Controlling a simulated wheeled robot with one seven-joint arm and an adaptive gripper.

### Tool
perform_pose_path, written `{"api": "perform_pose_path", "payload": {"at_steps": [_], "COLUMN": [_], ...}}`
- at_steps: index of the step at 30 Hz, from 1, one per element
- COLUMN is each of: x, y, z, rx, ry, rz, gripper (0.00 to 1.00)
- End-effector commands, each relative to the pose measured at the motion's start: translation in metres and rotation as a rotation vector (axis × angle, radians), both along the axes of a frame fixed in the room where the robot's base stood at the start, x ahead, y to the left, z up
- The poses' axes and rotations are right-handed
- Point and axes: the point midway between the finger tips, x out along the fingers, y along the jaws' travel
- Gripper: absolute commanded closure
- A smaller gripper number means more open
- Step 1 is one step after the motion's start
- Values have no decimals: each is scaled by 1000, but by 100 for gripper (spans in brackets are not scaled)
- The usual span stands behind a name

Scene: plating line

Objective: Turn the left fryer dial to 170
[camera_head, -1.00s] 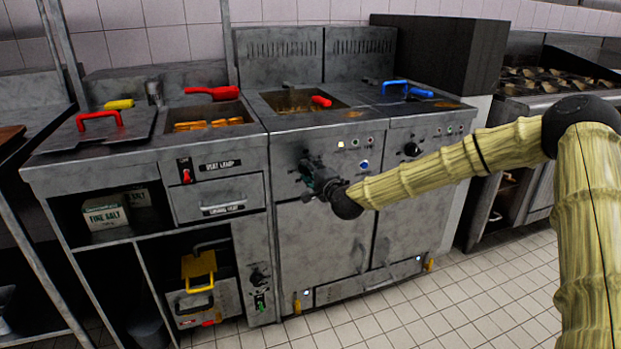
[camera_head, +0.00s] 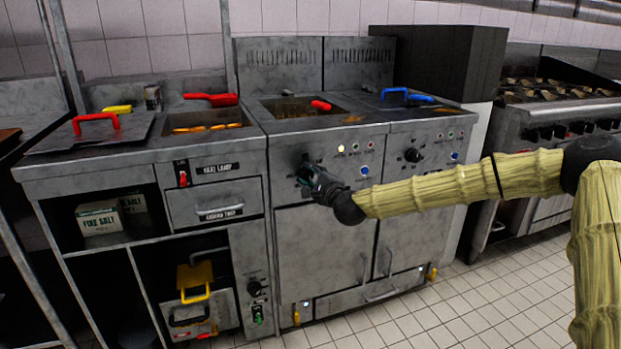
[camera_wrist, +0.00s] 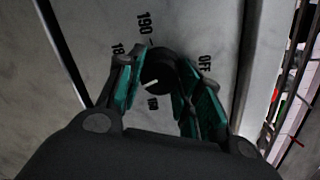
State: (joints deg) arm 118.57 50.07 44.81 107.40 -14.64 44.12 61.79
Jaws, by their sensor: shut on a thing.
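The left fryer dial (camera_wrist: 155,76) is a round black knob with a white pointer mark in the wrist view. Printed marks around it read 190, OFF, and others partly covered. My gripper (camera_wrist: 160,92) has its green-padded fingers on either side of the knob and is shut on it. In the head view my gripper (camera_head: 312,176) is at the left fryer panel and hides most of the dial. The pointer slants between the fingers, and which mark it meets is hard to tell. The right fryer dial (camera_head: 413,155) is black and uncovered.
Indicator lights and a blue button (camera_head: 364,171) sit right of my gripper. Above are the fryer wells with a red-handled basket (camera_head: 321,105) and a blue handle (camera_head: 395,94). The heat lamp drawer (camera_head: 218,196) is at left. The tiled floor in front is open.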

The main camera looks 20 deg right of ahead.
Motion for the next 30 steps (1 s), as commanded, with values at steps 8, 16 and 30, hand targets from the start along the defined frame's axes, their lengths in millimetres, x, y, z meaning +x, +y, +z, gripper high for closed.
{"api": "perform_pose_path", "payload": {"at_steps": [8, 16, 30], "x": [2, 1, -37], "y": [-2, -1, -7], "z": [3, 1, 2], "rx": [0, -1, 1], "ry": [-6, -2, -1], "rz": [-5, -2, -2], "gripper": [57, 42, 42]}}
